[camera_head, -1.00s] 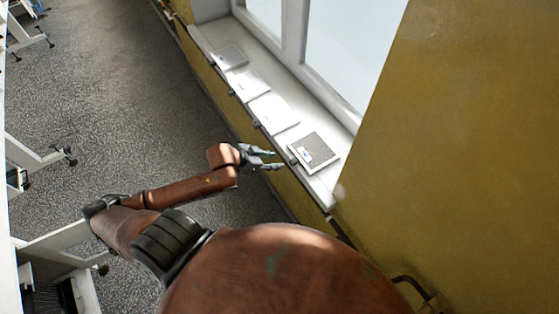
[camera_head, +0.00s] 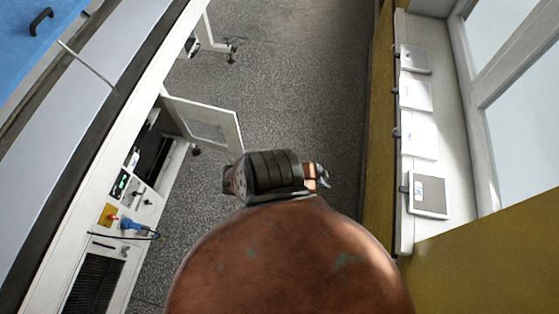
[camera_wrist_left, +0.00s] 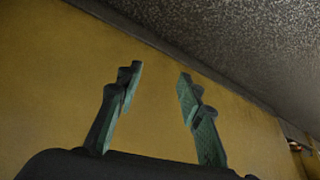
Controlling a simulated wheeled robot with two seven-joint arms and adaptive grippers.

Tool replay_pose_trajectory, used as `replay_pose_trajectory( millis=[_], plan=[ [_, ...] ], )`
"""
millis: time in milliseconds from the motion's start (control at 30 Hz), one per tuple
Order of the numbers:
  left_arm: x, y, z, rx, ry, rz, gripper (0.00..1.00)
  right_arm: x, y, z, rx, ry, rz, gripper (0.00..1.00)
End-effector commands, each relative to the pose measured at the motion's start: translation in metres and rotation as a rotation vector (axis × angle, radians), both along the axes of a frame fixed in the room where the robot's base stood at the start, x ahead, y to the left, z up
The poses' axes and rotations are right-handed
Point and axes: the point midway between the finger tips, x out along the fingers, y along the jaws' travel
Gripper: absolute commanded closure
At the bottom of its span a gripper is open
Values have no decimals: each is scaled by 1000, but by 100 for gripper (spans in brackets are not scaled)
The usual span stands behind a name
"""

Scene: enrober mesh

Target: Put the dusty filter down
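A framed filter with a dark grey face and a small white label (camera_head: 429,195) lies on the window sill at the right of the head view. It is the nearest item in a row on the sill. My left gripper (camera_head: 323,176) shows only in part beyond my arm, to the left of the sill and apart from the filter. In the left wrist view, my left gripper (camera_wrist_left: 157,105) has its two fingers spread with nothing between them, against a yellow wall. My right gripper is in neither view.
Two white sheets or panels (camera_head: 417,93) and a pale framed item (camera_head: 415,60) lie farther along the sill (camera_head: 453,150). A white machine with an open door (camera_head: 208,125) stands at the left. Grey floor (camera_head: 290,80) lies clear between machine and sill.

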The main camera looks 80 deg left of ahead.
Motion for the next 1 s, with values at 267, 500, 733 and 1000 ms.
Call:
replay_pose_trajectory(
  millis=[267, 500, 733, 1000],
  plan=[
    [-185, -101, -147, -27, 278, -30, 66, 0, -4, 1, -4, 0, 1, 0],
    [-263, -162, -179, -60, 385, -86, 66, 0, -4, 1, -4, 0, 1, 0],
    [-270, -167, -180, -63, 394, -92, 66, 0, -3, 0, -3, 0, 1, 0],
    [-271, -167, -195, -62, 397, -90, 66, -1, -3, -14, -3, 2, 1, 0]
  ],
)
